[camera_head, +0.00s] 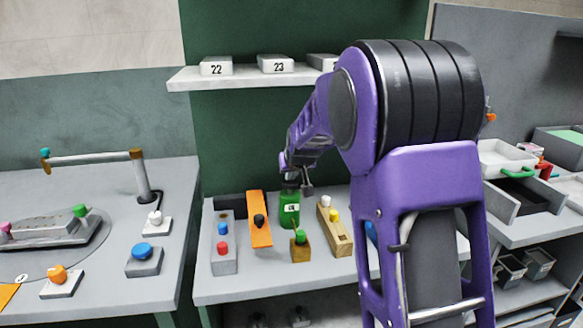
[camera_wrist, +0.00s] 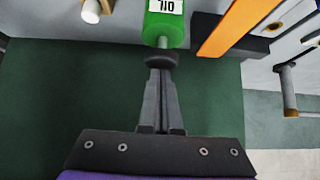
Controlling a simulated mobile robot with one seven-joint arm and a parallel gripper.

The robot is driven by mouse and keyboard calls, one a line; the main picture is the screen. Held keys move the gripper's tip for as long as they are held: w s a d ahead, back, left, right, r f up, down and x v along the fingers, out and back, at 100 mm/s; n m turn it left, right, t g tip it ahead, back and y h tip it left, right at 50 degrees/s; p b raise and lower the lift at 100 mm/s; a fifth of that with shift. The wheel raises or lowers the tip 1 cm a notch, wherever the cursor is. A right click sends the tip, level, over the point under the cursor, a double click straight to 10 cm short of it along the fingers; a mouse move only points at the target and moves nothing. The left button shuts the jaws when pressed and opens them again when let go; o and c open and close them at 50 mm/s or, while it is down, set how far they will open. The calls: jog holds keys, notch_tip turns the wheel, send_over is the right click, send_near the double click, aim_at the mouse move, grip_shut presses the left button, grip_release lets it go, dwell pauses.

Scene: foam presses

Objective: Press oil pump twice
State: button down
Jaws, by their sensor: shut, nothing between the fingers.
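The green oil pump bottle (camera_head: 289,217) stands upright on the grey table, with a white label on its front. In the wrist view the green bottle (camera_wrist: 165,30) is at the top edge, its OIL label upside down. A thin stem runs from it to a dark round pump head (camera_wrist: 161,61). My gripper (camera_wrist: 160,72) is shut and empty, with its fingertips at the pump head; I cannot tell whether they touch it. In the head view my gripper (camera_head: 296,184) is just above the bottle and partly hides its top.
Left of the bottle are an orange bar (camera_head: 259,226) with a black knob and a grey button box (camera_head: 223,257). A wooden block with a green button (camera_head: 300,248) stands in front. A wooden bar (camera_head: 335,230) is close on the right. A shelf (camera_head: 200,79) hangs behind.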

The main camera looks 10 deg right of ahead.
dwell(0.3)
notch_tip(320, 180, down, 2)
jog(key=shift+f+b, duration=0.25)
jog(key=shift+b, duration=0.8)
notch_tip(320, 180, up, 5)
jog(key=p, duration=0.3)
jog(key=shift+r+p, duration=0.15)
jog(key=shift+p, duration=0.15)
jog(key=v, duration=0.9)
jog(key=shift+s, duration=0.35)
